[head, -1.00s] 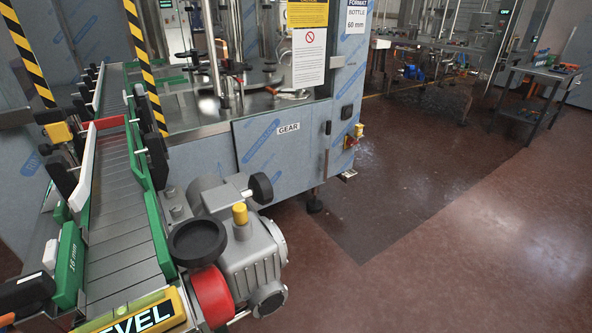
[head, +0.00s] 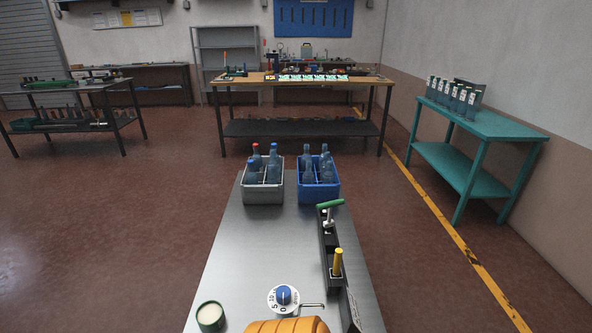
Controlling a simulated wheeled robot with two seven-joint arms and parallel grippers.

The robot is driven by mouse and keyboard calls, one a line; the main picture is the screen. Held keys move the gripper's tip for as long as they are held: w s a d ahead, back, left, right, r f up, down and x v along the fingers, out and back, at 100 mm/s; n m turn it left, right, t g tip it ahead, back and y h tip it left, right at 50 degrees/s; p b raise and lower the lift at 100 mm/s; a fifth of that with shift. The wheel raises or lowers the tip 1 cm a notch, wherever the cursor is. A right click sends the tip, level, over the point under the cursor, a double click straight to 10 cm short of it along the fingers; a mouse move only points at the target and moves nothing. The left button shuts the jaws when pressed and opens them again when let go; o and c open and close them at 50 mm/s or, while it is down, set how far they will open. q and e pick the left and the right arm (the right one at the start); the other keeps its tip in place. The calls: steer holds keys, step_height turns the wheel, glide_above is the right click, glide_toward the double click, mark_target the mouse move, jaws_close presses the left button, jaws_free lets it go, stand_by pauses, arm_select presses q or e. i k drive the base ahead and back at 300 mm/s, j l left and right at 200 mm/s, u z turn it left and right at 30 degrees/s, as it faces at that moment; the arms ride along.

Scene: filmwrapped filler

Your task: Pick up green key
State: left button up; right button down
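A green T-shaped handle on a pale shaft (head: 330,204), which looks like the green key, stands in the far end of a narrow black holder (head: 329,242). The holder runs along the right side of a steel-topped table (head: 240,250). A yellow-handled tool (head: 337,263) stands nearer in the same holder. Neither of my grippers shows in the head view.
A grey crate (head: 263,196) and a blue crate (head: 319,195) with bottles stand at the table's far end. A blue-and-white dial (head: 284,297), a green round container (head: 210,315) and an orange object (head: 287,326) are near. A teal table (head: 482,123) stands right.

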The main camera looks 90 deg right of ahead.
mark_target(328, 205)
steer(key=z, duration=3.05)
steer(key=i+l+u, duration=0.1)
steer(key=l+u, duration=0.2)
steer(key=l, duration=0.15)
steer(key=i+l+u, duration=0.1)
steer(key=l+u, duration=0.15)
steer(key=l, duration=0.25)
steer(key=i+l+u, duration=0.15)
steer(key=l+u, duration=0.3)
steer(key=l, duration=0.35)
steer(key=l+u, duration=0.4)
steer(key=l, duration=0.4)
steer(key=l+u, duration=0.45)
steer(key=l, duration=0.35)
steer(key=i+l+u, duration=0.2)
steer(key=l+u, duration=0.15)
steer(key=l, duration=0.2)
steer(key=i+l+u, duration=0.1)
steer(key=l+u, duration=0.25)
steer(key=l, duration=0.2)
steer(key=l+u, duration=0.3)
steer(key=l, duration=0.3)
steer(key=i+l+u, duration=0.3)
steer(key=k+l, duration=0.05)
steer(key=k, duration=0.05)
